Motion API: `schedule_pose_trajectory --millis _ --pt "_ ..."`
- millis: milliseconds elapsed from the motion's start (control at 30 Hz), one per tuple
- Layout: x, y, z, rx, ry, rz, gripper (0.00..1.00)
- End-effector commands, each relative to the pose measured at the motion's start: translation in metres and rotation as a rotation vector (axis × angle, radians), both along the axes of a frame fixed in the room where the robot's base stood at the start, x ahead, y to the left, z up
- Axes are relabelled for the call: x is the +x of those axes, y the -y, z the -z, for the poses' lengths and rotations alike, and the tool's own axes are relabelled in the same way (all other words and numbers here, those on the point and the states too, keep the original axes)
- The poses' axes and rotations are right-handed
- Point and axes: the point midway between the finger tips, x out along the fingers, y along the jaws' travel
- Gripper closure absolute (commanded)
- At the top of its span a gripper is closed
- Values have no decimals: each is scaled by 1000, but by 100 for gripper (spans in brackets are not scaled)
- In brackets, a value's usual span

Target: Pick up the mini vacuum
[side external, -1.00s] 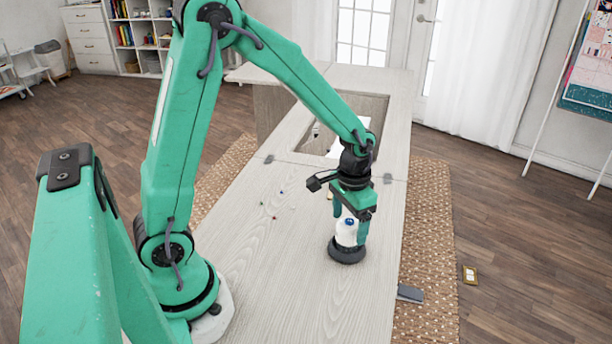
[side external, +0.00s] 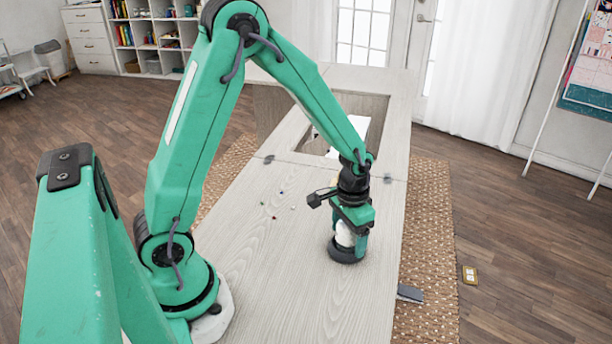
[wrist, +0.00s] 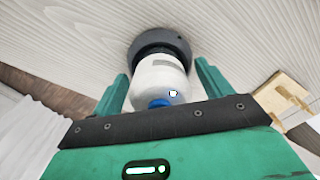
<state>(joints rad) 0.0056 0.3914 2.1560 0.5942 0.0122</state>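The mini vacuum (side external: 346,254) stands upright on the pale wooden cabinet top (side external: 290,270), with a dark round base and a white body. My gripper (side external: 348,240) is lowered over it from above and hides its upper part in the side view. In the wrist view the vacuum (wrist: 160,78) sits between the two green fingers of my gripper (wrist: 161,72), its blue button near the palm. The fingers are open, one on each side, with narrow gaps to the white body. The vacuum's base rests on the wood.
Several tiny coloured pins (side external: 281,193) lie on the top to the left of the vacuum. Behind is a rectangular opening in the cabinet top. A grey object (side external: 410,293) is at the right edge, and a small yellowish item (side external: 470,274) lies on the floor.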

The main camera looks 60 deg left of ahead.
Motion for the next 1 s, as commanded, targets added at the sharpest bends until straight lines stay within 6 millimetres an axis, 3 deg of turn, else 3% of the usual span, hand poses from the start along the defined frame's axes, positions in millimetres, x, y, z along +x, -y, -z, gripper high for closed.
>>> schedule_pose_trajectory --millis 33,300,733,1000 --pt "0 0 0 0 0 0 30" --pt "0 0 0 0 1 0 79" --pt "1 0 -6 0 2 0 79" --pt "2 0 -34 0 6 0 79"
